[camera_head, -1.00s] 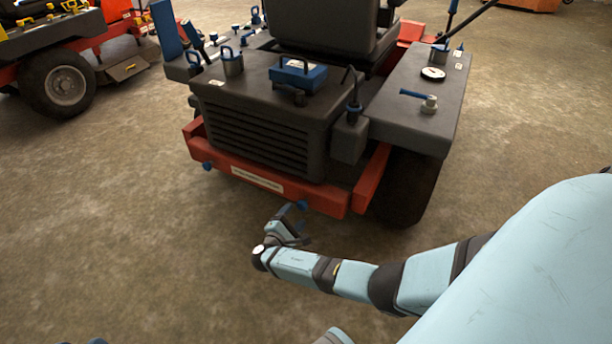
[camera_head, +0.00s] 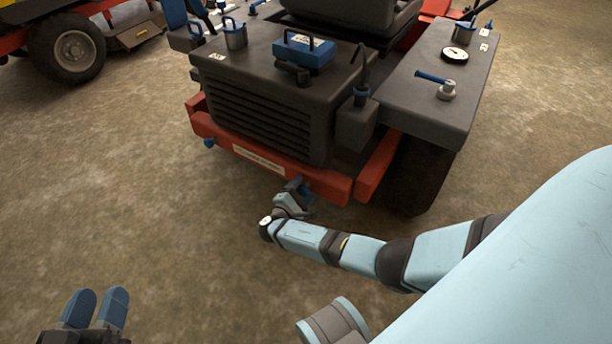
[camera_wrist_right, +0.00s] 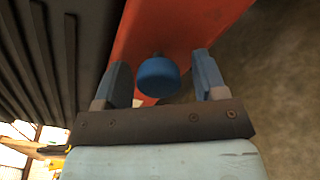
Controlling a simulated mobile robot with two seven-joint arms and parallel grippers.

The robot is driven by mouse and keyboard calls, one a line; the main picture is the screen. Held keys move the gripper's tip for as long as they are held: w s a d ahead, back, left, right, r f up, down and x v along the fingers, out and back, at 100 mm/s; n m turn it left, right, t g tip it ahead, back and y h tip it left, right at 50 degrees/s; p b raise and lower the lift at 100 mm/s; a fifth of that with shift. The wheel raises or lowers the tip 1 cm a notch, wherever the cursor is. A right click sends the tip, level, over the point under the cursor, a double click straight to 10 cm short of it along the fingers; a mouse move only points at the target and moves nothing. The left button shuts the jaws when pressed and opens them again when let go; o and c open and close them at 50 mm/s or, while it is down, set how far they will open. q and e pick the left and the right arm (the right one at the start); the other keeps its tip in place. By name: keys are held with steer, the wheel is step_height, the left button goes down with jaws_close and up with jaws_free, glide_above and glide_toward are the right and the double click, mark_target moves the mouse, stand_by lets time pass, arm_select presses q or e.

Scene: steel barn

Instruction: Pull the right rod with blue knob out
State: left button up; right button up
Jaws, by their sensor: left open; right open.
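The blue knob (camera_wrist_right: 158,76) on its rod stands out from the red rear bumper and shows in the right wrist view. My right gripper (camera_wrist_right: 160,75) is open, with one finger on each side of the knob and visible gaps to both. In the head view my right gripper (camera_head: 298,190) is at the right part of the bumper (camera_head: 262,160) and hides that knob. A left blue knob (camera_head: 209,143) shows at the bumper's left end. My left gripper (camera_head: 98,292) is open and empty over the floor at the lower left.
The dark mower body (camera_head: 265,105) with a louvred panel rises above the bumper. A rear wheel (camera_head: 415,180) stands right of my right gripper. Another machine's wheel (camera_head: 72,50) is at the far upper left. The concrete floor (camera_head: 130,190) in front is clear.

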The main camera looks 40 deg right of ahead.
mark_target(301, 193)
jaws_close()
steer(key=shift+p+v, duration=0.35)
steer(key=shift+v, duration=1.65)
jaws_free()
